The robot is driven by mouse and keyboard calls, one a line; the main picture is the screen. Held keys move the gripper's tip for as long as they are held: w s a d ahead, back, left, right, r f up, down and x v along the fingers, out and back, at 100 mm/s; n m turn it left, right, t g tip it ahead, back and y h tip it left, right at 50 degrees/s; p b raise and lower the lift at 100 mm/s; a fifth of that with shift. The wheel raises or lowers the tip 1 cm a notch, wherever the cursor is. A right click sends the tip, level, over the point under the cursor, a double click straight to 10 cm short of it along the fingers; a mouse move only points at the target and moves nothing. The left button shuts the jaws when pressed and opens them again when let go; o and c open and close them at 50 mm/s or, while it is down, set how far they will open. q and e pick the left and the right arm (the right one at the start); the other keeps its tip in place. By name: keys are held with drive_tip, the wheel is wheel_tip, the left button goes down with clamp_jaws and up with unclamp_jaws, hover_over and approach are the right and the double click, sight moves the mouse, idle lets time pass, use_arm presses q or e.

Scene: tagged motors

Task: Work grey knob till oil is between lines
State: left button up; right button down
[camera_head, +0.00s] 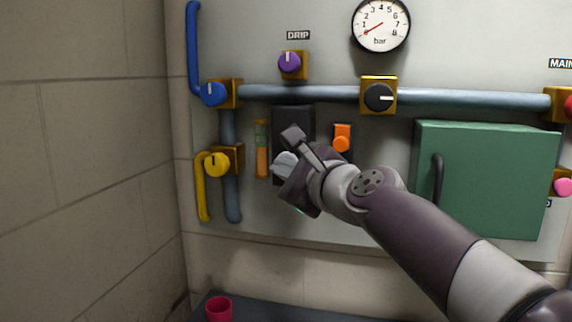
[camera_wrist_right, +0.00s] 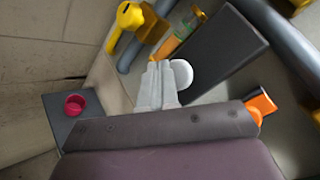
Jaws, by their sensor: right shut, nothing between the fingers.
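The oil sight glass (camera_head: 262,150) is a narrow upright tube left of a dark panel (camera_head: 293,118). Its lower part is orange and its top greenish; its lines are too small to read. It also shows in the right wrist view (camera_wrist_right: 184,27). A pale grey round knob (camera_wrist_right: 182,73) shows in the right wrist view, in front of the dark panel, partly hidden by my fingers. My right gripper (camera_head: 284,164) is shut and empty, its pale fingertips (camera_wrist_right: 158,70) beside the knob; I cannot tell whether they touch. My left gripper is not in view.
An orange knob (camera_head: 342,138) is close right of my gripper. A yellow valve (camera_head: 217,164), blue valve (camera_head: 213,94), purple knob (camera_head: 290,63) and black valve (camera_head: 379,97) surround it. A green cabinet (camera_head: 500,180) is at right. A red cup (camera_head: 219,309) stands below.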

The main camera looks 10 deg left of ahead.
drive_tip(key=shift+w, duration=0.15)
drive_tip(key=shift+w, duration=0.3)
drive_tip(key=shift+w+d+p, duration=0.1)
drive_tip(key=shift+w+p, duration=0.2)
drive_tip(key=shift+w, duration=0.6)
idle(1.1)
drive_tip(key=shift+s, duration=1.25)
drive_tip(key=shift+s, duration=0.1)
drive_tip(key=s, duration=0.4)
drive_tip(key=shift+s, duration=0.4)
